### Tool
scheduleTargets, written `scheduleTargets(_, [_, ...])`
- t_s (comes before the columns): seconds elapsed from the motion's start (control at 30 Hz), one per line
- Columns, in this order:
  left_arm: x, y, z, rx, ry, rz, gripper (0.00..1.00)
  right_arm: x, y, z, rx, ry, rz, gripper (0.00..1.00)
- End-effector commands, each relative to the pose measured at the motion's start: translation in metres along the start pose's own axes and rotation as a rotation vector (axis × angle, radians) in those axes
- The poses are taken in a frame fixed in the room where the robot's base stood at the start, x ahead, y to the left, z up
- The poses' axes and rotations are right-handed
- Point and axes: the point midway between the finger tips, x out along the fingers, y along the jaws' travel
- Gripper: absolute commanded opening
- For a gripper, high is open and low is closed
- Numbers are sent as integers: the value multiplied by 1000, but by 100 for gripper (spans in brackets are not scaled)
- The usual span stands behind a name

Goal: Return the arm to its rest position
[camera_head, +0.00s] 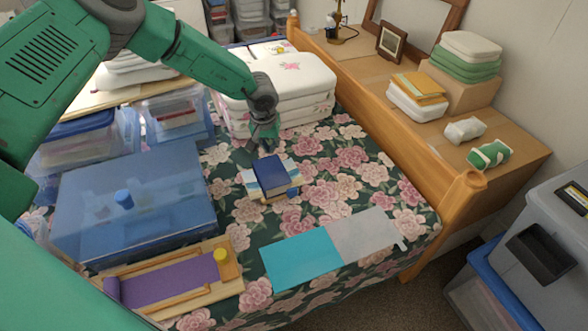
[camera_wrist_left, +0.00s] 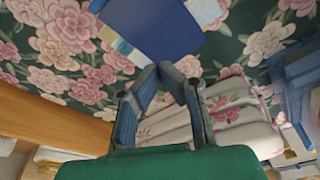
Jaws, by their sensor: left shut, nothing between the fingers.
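My left arm comes in from the upper left of the head view. Its gripper (camera_head: 262,142) hangs above the bed, just behind a dark blue book (camera_head: 270,175) that lies on a few lighter books. In the left wrist view the two fingers (camera_wrist_left: 160,68) meet at the tips with nothing between them. The blue book (camera_wrist_left: 155,28) shows beyond the tips there, apart from them. My right gripper is in neither view.
Folded floral bedding (camera_head: 300,75) is stacked behind the gripper. A blue translucent bin (camera_head: 135,190) and a wooden tray with a purple strip (camera_head: 170,285) are at left. A teal-and-grey mat (camera_head: 300,258) lies in front. A wooden footboard (camera_head: 400,140) borders the bed's right side.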

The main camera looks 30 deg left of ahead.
Motion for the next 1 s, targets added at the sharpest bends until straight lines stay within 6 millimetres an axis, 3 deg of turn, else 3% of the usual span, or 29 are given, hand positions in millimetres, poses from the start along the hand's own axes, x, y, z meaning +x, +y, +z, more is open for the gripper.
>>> scheduleTargets(0.33, [1, 0, 1, 2, 0, -2, 0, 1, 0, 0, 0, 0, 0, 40])
scheduleTargets(0.47, [9, 5, 22, 37, 1, -41, 0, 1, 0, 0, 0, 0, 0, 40])
scheduleTargets(0.57, [21, 9, 59, 100, 17, -109, 0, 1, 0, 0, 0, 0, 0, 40])
scheduleTargets(0.73, [37, 11, 143, 243, 83, -185, 0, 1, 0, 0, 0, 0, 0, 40])
scheduleTargets(0.87, [38, 5, 210, 338, 110, -160, 0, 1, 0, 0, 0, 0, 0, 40])
scheduleTargets(1.0, [25, -9, 285, 405, 70, -81, 0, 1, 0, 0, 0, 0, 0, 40])
